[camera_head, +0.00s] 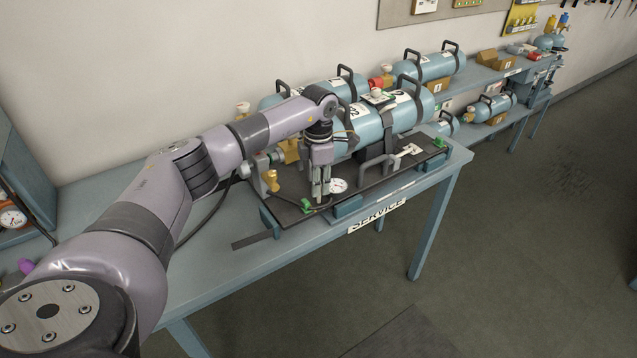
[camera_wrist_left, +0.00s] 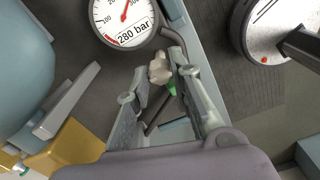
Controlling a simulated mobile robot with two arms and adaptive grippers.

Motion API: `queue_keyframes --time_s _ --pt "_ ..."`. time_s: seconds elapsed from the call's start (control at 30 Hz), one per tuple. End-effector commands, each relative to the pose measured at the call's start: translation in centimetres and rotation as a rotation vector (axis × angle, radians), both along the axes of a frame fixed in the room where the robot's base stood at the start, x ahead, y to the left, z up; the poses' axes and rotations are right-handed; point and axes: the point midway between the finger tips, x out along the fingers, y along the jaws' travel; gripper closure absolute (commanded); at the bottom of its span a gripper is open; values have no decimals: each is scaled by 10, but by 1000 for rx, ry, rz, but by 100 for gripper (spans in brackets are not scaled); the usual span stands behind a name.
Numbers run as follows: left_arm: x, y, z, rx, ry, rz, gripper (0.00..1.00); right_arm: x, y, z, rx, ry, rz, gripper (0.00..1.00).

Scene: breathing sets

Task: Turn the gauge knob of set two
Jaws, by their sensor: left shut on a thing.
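A breathing set with blue cylinders (camera_head: 368,122) lies on a dark backplate (camera_head: 285,211) on the service table. Its round white gauge (camera_head: 338,186) is beside my left gripper (camera_head: 320,198). In the left wrist view the gauge (camera_wrist_left: 124,22) carries a red needle and the label "280 bar". My left gripper points down and, in the wrist view (camera_wrist_left: 163,88), is shut on a small pale knob (camera_wrist_left: 160,66) just below the gauge. The fingers hide part of the knob. My right gripper is not in view.
The service table (camera_head: 215,258) has a bare strip at its front left. A brass valve (camera_head: 271,180) and a grey handle (camera_head: 376,168) stand close to my gripper. More cylinders (camera_head: 428,66) are on the bench behind.

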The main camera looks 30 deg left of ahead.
Motion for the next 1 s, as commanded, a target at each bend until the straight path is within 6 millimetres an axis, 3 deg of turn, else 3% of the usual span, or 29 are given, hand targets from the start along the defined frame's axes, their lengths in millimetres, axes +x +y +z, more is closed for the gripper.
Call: queue_keyframes --time_s 1.0 --pt "1 0 2 0 -3 965 100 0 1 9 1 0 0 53"
